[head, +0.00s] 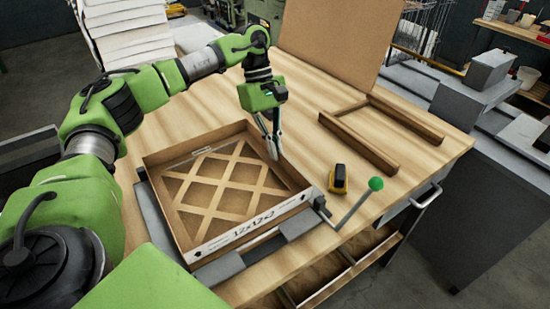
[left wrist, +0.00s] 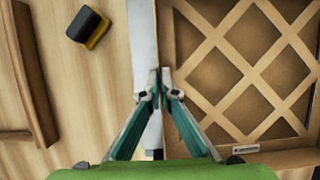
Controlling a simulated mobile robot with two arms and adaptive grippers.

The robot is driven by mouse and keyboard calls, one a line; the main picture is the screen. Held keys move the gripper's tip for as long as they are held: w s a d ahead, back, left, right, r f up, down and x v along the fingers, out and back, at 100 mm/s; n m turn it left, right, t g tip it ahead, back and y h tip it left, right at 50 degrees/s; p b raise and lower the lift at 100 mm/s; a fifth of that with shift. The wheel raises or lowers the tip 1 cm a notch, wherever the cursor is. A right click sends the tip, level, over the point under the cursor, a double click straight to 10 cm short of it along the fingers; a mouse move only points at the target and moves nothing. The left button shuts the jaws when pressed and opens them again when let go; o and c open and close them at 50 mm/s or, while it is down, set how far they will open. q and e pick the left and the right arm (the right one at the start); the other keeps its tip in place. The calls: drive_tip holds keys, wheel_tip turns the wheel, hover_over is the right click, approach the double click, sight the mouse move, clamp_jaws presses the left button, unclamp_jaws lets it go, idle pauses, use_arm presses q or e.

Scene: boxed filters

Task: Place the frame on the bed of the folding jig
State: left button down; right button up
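The frame (head: 204,222) is a shallow brown cardboard tray with a diamond lattice and white printed outer walls. It lies over the grey folding jig (head: 217,269), whose bars show along its left and front sides. Its walls hide most of the bed, so I cannot tell whether it rests flat. My left gripper (head: 273,153) is at the frame's right wall, pointing down. In the left wrist view its fingertips (left wrist: 158,82) are close together on that wall's top edge, with the white outer face and lattice on either side. My right gripper is not in view.
A lever with a green knob (head: 376,184) rises at the jig's right. A yellow-black tool (head: 338,179) and an open brown three-sided piece (head: 357,146) lie on the table (head: 425,165). A tall brown board (head: 341,38) and a white stack (head: 130,35) stand behind.

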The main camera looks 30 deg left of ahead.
use_arm(q)
wheel_tip(320, 180, down, 2)
drive_tip(key=shift+f+b, duration=0.25)
drive_tip(key=shift+b, duration=0.1)
drive_tip(key=shift+r, duration=0.1)
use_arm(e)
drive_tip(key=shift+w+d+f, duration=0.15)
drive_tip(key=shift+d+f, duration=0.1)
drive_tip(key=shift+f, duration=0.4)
use_arm(q)
drive_tip(key=c, duration=2.3)
unclamp_jaws()
